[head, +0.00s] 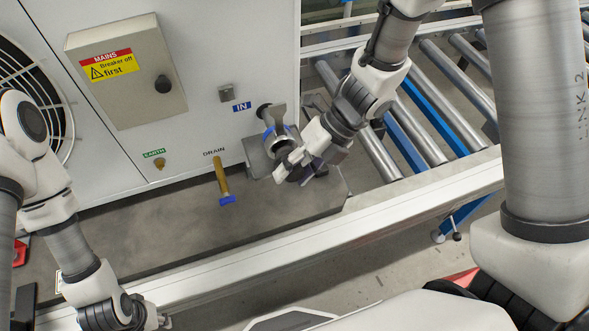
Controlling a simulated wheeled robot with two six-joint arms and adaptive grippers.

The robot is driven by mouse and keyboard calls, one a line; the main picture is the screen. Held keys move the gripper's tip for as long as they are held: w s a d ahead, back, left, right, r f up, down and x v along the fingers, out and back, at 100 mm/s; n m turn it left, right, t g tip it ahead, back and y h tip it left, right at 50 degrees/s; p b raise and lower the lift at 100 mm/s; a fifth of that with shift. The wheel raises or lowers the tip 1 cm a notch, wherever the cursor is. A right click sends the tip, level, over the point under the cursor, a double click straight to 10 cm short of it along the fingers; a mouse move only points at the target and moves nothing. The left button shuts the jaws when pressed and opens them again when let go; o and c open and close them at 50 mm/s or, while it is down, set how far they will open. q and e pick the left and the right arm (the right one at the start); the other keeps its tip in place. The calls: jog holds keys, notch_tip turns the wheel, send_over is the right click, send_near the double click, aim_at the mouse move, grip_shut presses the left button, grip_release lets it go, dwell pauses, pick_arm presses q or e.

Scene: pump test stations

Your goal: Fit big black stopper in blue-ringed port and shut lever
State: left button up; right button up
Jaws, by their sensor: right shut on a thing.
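The blue-ringed port (270,132) sticks out from the white cabinet below the blue IN label, with a grey metal body. A grey lever (279,113) stands up beside the ring. My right gripper (291,170) is just in front of and below the port, shut on a dark piece that looks like the big black stopper (302,173). The fingers hide most of it, and I cannot tell whether it touches the port mouth. My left gripper (152,317) is low at the left, away from the port, cut by the frame edge; its jaws are unclear.
A brass drain pipe with a blue end (222,182) hangs left of the port. A grey breaker box (128,75) is on the cabinet. A roller conveyor (420,130) lies to the right. A pale rail (330,238) runs along the front of the grey ledge.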

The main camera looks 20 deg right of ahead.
jog(key=shift+w+p, duration=1.05)
jog(key=shift+w, duration=0.25)
dwell(1.4)
dwell(0.4)
jog(key=o, duration=1.1)
jog(key=shift+c, duration=0.2)
